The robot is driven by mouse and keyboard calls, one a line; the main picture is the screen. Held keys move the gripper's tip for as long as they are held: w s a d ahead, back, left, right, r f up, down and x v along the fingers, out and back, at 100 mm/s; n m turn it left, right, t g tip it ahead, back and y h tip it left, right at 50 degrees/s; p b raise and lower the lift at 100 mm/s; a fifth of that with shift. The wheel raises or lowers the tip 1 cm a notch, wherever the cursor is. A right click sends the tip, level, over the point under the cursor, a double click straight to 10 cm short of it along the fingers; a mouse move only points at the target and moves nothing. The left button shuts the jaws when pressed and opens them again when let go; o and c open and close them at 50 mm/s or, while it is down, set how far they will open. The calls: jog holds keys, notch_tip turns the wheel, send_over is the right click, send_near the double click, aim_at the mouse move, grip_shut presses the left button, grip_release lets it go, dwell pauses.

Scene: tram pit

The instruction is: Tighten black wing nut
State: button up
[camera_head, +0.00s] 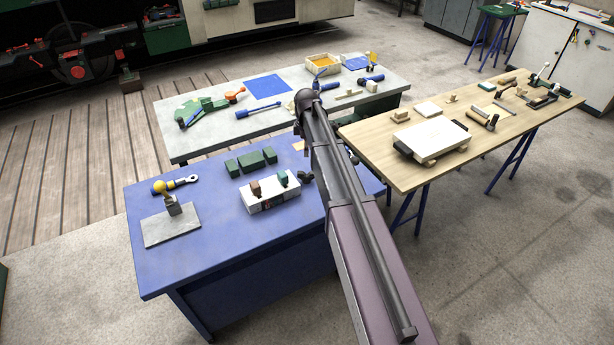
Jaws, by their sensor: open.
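A white block (267,201) stands on the blue table (215,240), left of my arm. A brown wing-nut-shaped piece (255,188) and a green one (282,179) sit on its top. A small black piece (306,177) shows at the block's right end, close to my arm in the picture. It may be the black wing nut, but it is too small to tell its shape or how it is seated. My arm crosses the middle of the view and hides the table's right part. My gripper cannot be made out.
Green blocks (251,160) stand behind the white block. A grey table (200,148) stands behind, a wooden table (390,160) at right. The blue table's front is clear.

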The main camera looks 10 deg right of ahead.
aim_at(307, 171)
jog(key=shift+f+b, duration=6.65)
jog(key=shift+f, duration=0.15)
grip_shut()
